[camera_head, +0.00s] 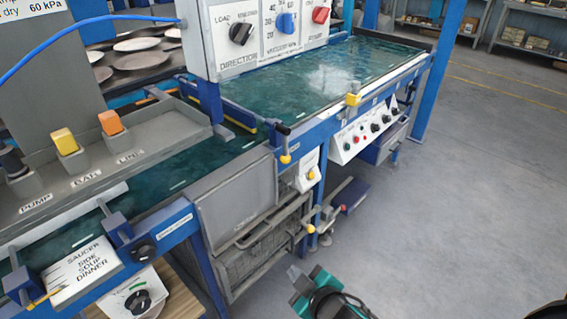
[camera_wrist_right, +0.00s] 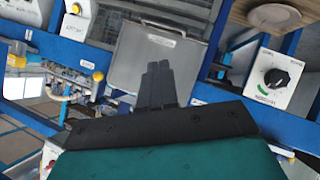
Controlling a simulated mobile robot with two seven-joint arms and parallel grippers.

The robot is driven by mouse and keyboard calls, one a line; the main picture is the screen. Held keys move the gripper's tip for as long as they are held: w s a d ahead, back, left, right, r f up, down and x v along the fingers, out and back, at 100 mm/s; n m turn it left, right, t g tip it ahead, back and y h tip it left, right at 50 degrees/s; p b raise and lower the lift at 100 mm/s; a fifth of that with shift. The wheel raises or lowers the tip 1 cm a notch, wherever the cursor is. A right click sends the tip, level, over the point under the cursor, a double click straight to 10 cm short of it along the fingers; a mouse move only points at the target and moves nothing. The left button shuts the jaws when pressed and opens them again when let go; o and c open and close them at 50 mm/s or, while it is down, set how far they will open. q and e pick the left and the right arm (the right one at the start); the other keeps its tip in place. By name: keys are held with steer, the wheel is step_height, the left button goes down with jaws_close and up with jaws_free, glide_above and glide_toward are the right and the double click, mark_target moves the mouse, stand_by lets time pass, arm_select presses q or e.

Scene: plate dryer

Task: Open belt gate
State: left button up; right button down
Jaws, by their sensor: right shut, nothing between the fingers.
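A blue bar (camera_head: 238,112) with a yellow lower edge lies across the green belt (camera_head: 320,75); it looks like the belt gate. At its front end, by the belt's front rail, is a black lever (camera_head: 283,130) with a yellow tip. I cannot tell from the picture whether the gate is latched. My right gripper (camera_head: 293,272) is over the floor in front of the machine, low in the head view and well apart from the gate. In the right wrist view its fingers (camera_wrist_right: 158,84) are together and empty, in front of a grey panel (camera_wrist_right: 135,50). My left gripper is out of view.
The grey panel (camera_head: 238,200) and a wire basket (camera_head: 262,255) sit below the belt's front edge. A control box (camera_head: 265,35) hangs over the belt. A white dial box (camera_head: 140,300) is at the lower left. The floor (camera_head: 450,200) on the right is clear.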

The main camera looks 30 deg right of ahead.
arm_select(q)
steer(key=b, duration=0.1)
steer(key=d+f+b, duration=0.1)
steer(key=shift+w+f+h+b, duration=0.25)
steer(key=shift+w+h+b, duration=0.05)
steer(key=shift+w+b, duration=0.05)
arm_select(e)
steer(key=w+d+r+n+t+h, duration=0.2)
steer(key=w+r+n, duration=0.2)
steer(key=w, duration=0.3)
steer(key=w+d+r+n+t+h, duration=0.2)
steer(key=w+r+n, duration=0.3)
steer(key=w, duration=0.3)
steer(key=shift+w+r+t, duration=0.2)
steer(key=shift+r+t, duration=0.05)
steer(key=shift+t, duration=0.55)
steer(key=shift+d, duration=0.1)
